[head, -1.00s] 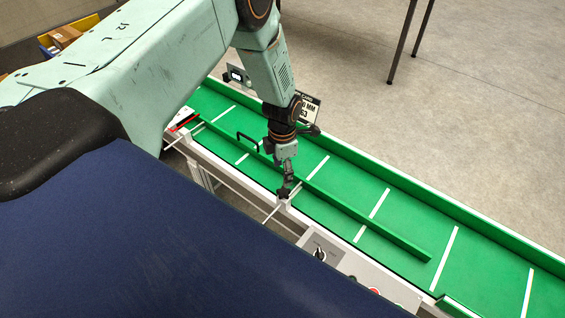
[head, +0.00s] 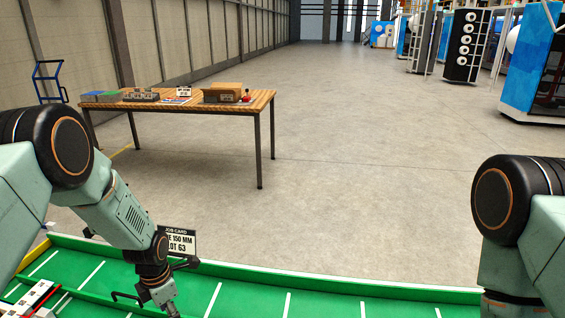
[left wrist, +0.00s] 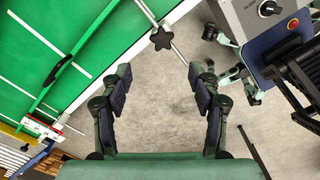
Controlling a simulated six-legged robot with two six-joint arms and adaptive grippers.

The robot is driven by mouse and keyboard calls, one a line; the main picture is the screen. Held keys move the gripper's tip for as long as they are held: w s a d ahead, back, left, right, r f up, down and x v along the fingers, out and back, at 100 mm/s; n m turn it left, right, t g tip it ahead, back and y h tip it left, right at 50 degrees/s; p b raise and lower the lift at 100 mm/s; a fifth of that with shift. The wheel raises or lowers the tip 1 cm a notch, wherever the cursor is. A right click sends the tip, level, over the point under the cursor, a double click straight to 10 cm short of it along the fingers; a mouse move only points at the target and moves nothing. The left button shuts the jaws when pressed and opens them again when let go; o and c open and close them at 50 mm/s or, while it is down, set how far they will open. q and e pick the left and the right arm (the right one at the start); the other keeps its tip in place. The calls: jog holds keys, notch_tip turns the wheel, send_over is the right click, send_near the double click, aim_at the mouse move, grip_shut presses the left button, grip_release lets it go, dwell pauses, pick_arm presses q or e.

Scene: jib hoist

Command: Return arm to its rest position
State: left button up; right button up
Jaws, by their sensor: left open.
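My left gripper (left wrist: 160,80) is open and empty in the left wrist view, with bare grey floor between its fingers. A black star-shaped knob (left wrist: 162,37) on a metal rod sits beyond the fingertips beside the green conveyor (left wrist: 105,20), apart from the fingers. In the head view my left arm comes in from the left and its gripper (head: 166,302) hangs over the conveyor (head: 250,299) at the bottom edge, where its tips are cut off. My right arm shows at the right; its gripper is out of view.
A job card (head: 178,242) stands behind my left wrist at the conveyor's far side. A grey control box (left wrist: 258,18) with a black dial is at the wrist view's upper right. A wooden table (head: 180,104) with boxes stands beyond the conveyor. Open floor lies around it.

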pick_arm(q)
jog(key=s+d+f+m+t+b, duration=0.1)
jog(key=s+d+f+m, duration=0.3)
jog(key=m, duration=0.6)
jog(key=s+d+f+m+t, duration=0.1)
jog(key=s+d+f+m, duration=0.1)
jog(key=s+m, duration=0.65)
jog(key=s+d+m+g+b, duration=0.2)
jog(key=s+m, duration=0.6)
jog(key=s, duration=1.1)
jog(key=shift+s+d+f+b, duration=0.15)
jog(key=shift+s+f+b, duration=0.1)
jog(key=shift+b, duration=0.2)
